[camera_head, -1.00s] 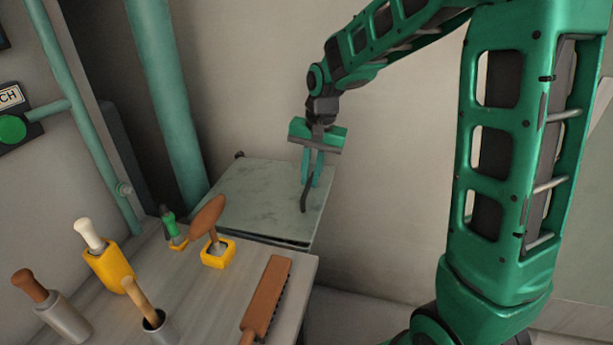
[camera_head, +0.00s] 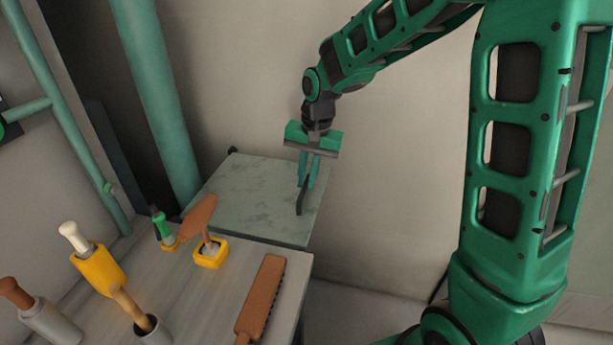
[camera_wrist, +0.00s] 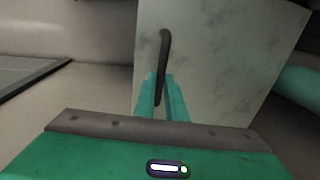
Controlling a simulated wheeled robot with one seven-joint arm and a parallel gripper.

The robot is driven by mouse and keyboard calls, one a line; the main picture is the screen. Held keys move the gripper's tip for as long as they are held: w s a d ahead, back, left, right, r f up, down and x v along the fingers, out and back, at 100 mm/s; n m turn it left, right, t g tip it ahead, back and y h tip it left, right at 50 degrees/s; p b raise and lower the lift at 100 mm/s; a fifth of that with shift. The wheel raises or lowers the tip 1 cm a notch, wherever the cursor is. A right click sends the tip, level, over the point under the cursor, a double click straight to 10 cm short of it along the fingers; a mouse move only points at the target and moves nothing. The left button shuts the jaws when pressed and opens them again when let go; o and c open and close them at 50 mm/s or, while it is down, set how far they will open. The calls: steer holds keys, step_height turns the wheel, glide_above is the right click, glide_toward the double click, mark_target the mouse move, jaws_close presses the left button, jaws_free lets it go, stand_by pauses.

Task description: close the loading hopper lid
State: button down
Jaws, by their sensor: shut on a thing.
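The hopper lid (camera_head: 250,195) is a flat, mottled grey-green plate behind the wooden workbench. It lies about level in the head view, with no dark gap seen along its front edge. A dark bar handle (camera_head: 301,200) runs along its right side. My gripper (camera_head: 307,172) points down from above and is shut on the handle. In the wrist view, the fingers (camera_wrist: 161,78) close around the handle (camera_wrist: 165,45), with the lid's pale face (camera_wrist: 215,60) behind. The hopper opening is hidden.
The workbench (camera_head: 205,290) in front holds a brown brush (camera_head: 262,298), a yellow holder (camera_head: 211,256) with a brown-headed tool, and several other tools in cups. A green pipe (camera_head: 155,95) stands left of the lid. A bare wall is behind and to the right.

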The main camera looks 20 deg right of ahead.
steer(key=c, duration=1.8)
jaws_free()
steer(key=shift+d+f, duration=0.15)
steer(key=shift+f, duration=0.1)
steer(key=shift+r, duration=0.1)
steer(key=shift+r, duration=0.25)
steer(key=r, duration=0.6)
steer(key=d+r, duration=0.1)
steer(key=r, duration=0.3)
steer(key=shift+s, duration=0.3)
